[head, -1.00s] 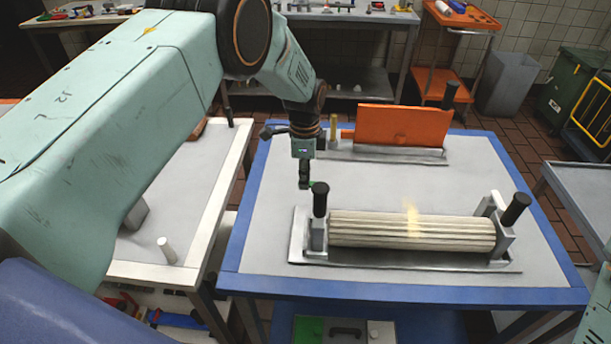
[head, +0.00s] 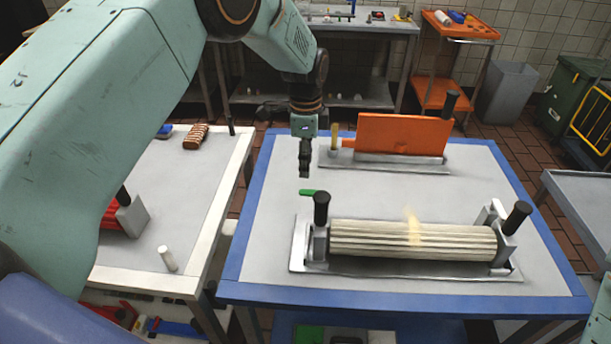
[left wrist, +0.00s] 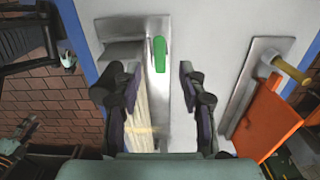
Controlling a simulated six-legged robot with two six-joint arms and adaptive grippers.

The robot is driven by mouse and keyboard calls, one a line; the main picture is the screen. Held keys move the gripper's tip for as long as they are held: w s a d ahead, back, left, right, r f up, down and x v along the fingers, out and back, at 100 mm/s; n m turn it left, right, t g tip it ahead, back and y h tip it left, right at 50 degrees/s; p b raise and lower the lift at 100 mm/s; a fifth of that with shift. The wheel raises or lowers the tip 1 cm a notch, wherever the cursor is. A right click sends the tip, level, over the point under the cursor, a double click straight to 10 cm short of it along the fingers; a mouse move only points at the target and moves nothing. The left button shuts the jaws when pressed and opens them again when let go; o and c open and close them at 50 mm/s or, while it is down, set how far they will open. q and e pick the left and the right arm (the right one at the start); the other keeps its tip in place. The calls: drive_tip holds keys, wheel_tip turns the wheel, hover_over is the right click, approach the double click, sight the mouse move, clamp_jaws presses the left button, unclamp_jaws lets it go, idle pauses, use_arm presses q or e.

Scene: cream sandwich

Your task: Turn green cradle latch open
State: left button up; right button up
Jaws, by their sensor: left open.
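The green latch (head: 307,192) sticks out at the left end of the near metal cradle (head: 300,262), beside a black knob (head: 321,207). In the left wrist view the green latch (left wrist: 159,54) lies lengthwise on the grey cradle plate, ahead of the fingers. A pale ribbed roller (head: 415,240) rests in the cradle. My left gripper (head: 305,172) points down above and behind the latch, apart from it. Its fingers (left wrist: 160,105) are spread and empty in the left wrist view. My right gripper is not in view.
An orange panel (head: 403,136) stands in a second metal holder at the back of the blue-edged table (head: 240,215). A white-edged table (head: 165,225) with a white cylinder (head: 167,258) is at the left. The tabletop between the two holders is clear.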

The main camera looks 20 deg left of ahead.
use_arm(q)
drive_tip(key=shift+r, duration=2.15)
drive_tip(key=shift+f, duration=0.1)
